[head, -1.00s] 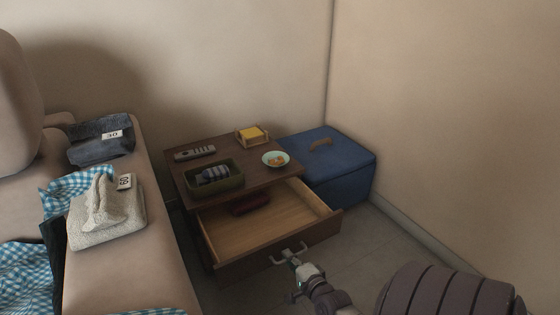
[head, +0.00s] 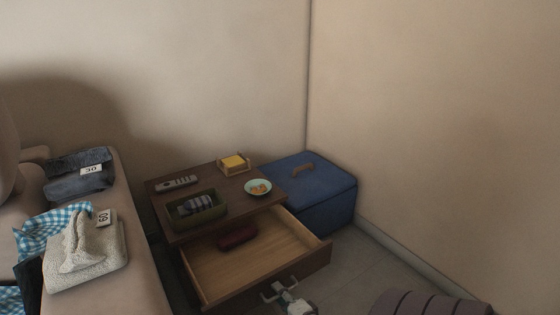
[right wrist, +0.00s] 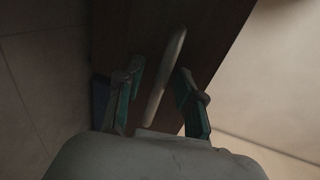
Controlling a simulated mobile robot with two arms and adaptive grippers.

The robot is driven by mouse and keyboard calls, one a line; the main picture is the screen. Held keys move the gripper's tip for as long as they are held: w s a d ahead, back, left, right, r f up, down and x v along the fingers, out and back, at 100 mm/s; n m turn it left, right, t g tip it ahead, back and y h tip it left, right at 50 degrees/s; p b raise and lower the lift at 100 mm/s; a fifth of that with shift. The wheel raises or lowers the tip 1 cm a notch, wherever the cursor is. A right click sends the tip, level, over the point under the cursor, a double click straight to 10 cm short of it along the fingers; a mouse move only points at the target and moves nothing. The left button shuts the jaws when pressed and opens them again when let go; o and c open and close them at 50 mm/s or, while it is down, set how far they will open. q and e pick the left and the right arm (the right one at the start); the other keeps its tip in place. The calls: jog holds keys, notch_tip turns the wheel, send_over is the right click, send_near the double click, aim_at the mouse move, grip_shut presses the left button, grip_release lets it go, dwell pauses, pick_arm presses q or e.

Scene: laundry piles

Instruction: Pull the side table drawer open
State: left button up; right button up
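The brown wooden side table (head: 220,219) stands by the wall. Its drawer (head: 255,262) is pulled well out, showing a light wood inside with a dark red item (head: 237,236) at the back. The pale bar handle (head: 270,292) is on the drawer front; it also shows in the right wrist view (right wrist: 166,72). My right gripper (head: 291,303) is at the handle. In the right wrist view its two fingers (right wrist: 158,101) stand apart on either side of the handle, with gaps showing. My left gripper is out of view.
On the table are a remote (head: 177,182), a dark tray (head: 180,222) with a rolled item, a bowl (head: 258,188) and a yellow-filled holder (head: 234,163). A blue box (head: 320,197) stands right. A couch (head: 125,225) with folded laundry is left.

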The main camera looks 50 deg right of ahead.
jog(key=v, duration=1.2)
dwell(0.5)
